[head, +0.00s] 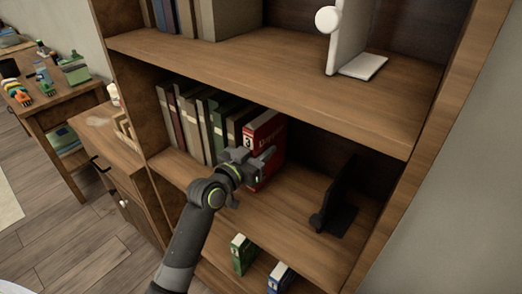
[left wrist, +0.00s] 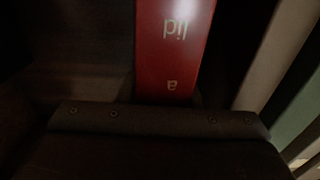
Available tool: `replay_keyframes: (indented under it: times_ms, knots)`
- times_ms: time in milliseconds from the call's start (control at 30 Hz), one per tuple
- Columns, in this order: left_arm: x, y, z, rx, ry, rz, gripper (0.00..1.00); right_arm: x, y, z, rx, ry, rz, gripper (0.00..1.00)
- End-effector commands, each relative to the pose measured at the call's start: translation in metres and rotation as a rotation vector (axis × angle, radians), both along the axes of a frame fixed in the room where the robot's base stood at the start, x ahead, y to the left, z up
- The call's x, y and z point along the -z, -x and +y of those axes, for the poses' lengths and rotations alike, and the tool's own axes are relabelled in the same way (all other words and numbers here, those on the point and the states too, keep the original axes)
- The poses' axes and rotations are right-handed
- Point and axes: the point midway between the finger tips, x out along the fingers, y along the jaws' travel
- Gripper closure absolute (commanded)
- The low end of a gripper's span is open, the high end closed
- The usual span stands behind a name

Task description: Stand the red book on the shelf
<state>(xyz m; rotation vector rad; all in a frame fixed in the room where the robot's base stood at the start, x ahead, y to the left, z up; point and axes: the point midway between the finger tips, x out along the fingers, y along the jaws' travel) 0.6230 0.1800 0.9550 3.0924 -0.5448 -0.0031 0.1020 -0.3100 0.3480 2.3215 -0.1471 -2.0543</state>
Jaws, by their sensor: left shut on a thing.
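The red book (head: 268,138) stands upright, or nearly so, on the middle shelf (head: 290,207) of the bookcase, at the right end of a row of books. Its spine faces out. My left gripper (head: 258,160) is at the lower part of the spine and is shut on the book. In the left wrist view the red spine (left wrist: 174,45) with pale letters runs down to the gripper's dark body; the fingertips are hidden there. I cannot tell whether the book's bottom touches the shelf. My right gripper is not in view.
Several books (head: 205,118) stand left of the red book. A black bookend (head: 340,205) stands to the right, with bare shelf between. The upper shelf (head: 270,60) is above, with a white bookend (head: 350,50). A green book (head: 243,253) and a blue book (head: 280,278) are below.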

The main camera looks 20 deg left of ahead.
Motion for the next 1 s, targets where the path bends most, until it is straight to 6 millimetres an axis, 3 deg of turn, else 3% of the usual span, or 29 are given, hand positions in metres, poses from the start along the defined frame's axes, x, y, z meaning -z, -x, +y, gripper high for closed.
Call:
replay_keyframes:
  times_ms: [133,267,300,333,733,1000]
  knots:
    - [0.001,0.000,0.000,-0.001,0.000,0.001,0.96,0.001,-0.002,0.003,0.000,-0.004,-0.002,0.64]
    - [0.006,0.000,0.000,0.000,0.000,0.001,0.96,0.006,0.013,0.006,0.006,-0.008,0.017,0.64]
    - [0.006,0.000,0.000,-0.001,-0.002,0.005,0.64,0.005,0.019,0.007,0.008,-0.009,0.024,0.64]
    - [0.006,0.000,0.000,-0.001,-0.002,0.005,0.60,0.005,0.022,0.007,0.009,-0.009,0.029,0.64]
    - [-0.002,0.000,0.000,-0.001,-0.001,0.004,0.60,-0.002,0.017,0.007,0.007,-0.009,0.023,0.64]
    - [0.003,0.045,0.018,-0.002,-0.004,0.005,0.60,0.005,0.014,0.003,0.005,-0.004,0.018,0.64]
